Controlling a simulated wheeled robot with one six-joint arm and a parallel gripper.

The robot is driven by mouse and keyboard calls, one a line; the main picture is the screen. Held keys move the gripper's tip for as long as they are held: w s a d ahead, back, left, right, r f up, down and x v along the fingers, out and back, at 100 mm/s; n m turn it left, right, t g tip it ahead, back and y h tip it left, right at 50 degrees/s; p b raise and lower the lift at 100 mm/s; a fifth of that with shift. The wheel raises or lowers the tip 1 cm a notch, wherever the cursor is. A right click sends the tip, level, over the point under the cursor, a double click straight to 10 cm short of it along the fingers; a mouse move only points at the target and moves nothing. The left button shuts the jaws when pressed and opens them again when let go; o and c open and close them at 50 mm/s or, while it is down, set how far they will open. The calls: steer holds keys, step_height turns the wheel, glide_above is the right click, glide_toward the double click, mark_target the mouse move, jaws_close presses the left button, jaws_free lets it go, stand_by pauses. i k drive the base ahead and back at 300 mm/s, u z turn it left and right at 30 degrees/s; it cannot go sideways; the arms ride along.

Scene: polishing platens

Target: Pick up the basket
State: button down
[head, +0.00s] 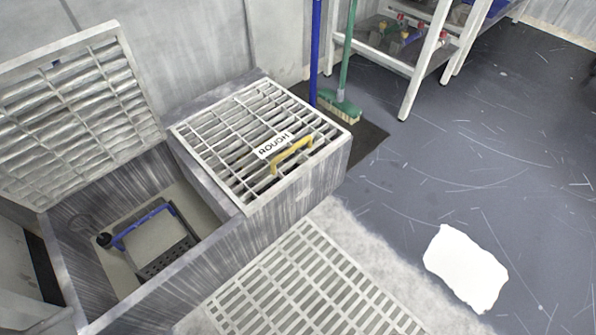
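A dark perforated basket (168,262) with a blue handle (147,226) sits low inside the open left bay of a grey trough. The handle stands up over the basket. My gripper is not in view.
The trough's wall (258,232) surrounds the basket. A grated lid (75,115) stands raised behind the left bay. A closed grate labelled ROUGH (225,125) with a yellow handle (292,154) covers the right bay. A floor grating (310,285) lies in front. Open floor is at right.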

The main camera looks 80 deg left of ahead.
mark_target(154, 237)
steer(key=u, duration=3.6)
